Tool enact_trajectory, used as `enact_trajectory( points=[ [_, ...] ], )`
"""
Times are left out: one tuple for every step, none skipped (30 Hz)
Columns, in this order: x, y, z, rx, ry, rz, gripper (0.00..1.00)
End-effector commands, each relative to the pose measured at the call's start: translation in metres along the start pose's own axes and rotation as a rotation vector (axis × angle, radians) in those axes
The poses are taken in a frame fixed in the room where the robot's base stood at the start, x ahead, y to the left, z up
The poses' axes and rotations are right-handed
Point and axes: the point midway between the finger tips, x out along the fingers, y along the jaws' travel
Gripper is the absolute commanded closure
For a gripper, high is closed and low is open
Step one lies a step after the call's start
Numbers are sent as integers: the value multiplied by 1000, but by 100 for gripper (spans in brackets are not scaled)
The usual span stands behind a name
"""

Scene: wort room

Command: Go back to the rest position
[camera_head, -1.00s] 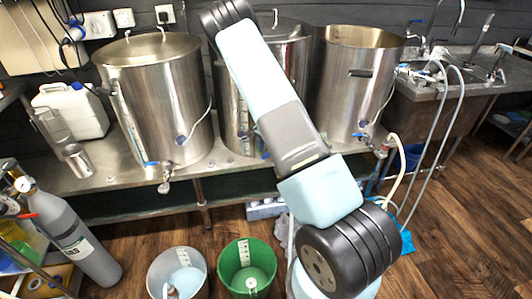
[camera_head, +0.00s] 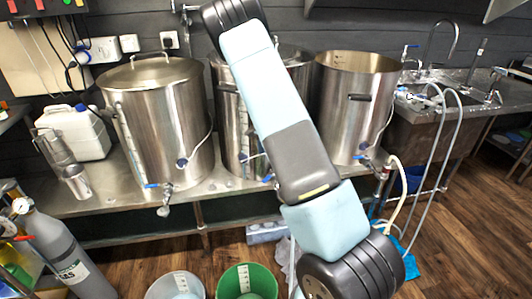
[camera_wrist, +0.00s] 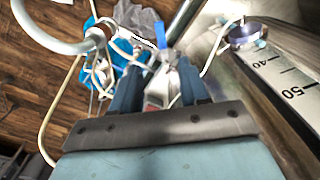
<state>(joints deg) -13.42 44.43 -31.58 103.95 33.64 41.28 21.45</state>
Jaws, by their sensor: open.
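My gripper (camera_wrist: 158,78) shows in the wrist view with its two dark blue fingers apart. A metal valve with a blue lever (camera_wrist: 161,52) lies in line with the gap between the fingers; I cannot tell how far beyond them it is. A steel vessel with a scale marked 40 and 50 (camera_wrist: 284,75) is close on the right of the fingers. In the head view my arm reaches across the middle, in front of the kettles, and my gripper is hidden.
A lidded kettle (camera_head: 160,125), a middle kettle (camera_head: 232,120) and an open kettle (camera_head: 350,115) stand on a steel bench (camera_head: 110,198). A sink (camera_head: 425,120) with hoses is right. A gas cylinder (camera_head: 60,255), grey bucket (camera_head: 172,285) and green bucket (camera_head: 247,280) stand in front.

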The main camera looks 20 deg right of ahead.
Motion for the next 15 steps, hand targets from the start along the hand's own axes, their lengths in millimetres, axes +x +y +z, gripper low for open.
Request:
enact_trajectory(
  points=[
    [0,0,0,0,0,0,55],
    [0,0,0,0,0,0,55],
    [0,0,0,0,0,0,55],
    [0,0,0,-1,0,0,55],
    [0,0,0,-1,0,0,55],
    [0,0,0,-1,0,0,55],
    [-1,0,1,-2,-1,-2,55],
    [-3,-1,2,-4,-1,-4,55],
    [-6,-1,3,-8,-3,-8,55],
    [-10,0,4,-12,-5,-12,55],
    [-15,0,6,-17,-7,-18,55],
    [-23,1,9,-26,-10,-27,55],
    [-30,2,12,-34,-13,-33,55],
    [-38,3,15,-42,-17,-43,55],
    [-50,4,20,-56,-21,-56,55]
  ],
)
